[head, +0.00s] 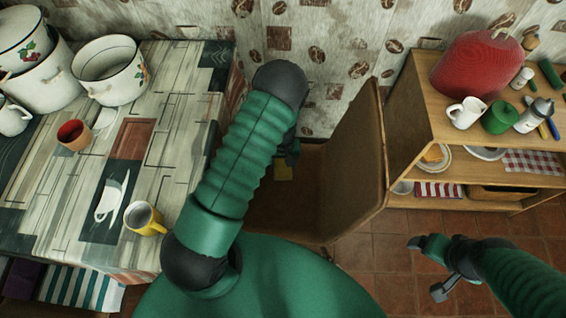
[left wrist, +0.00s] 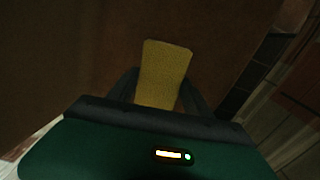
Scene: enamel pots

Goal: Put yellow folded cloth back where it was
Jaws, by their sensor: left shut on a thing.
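The yellow folded cloth (left wrist: 165,72) is between the two dark fingers of my left gripper (left wrist: 165,90) in the left wrist view, sticking out beyond them. The gripper is shut on it. My left arm hides much of this area. I cannot tell whether the cloth touches the seat. My right gripper (head: 427,267) is open and empty above the tiled floor at the lower right.
The brown chair (head: 355,165) stands between the table (head: 165,115) and the wooden shelf (head: 415,115). The table bears enamel pots (head: 110,80), a red cup (head: 74,134) and a yellow mug (head: 145,219). The shelf holds a red bag (head: 475,65) and mugs. Floor at lower right is clear.

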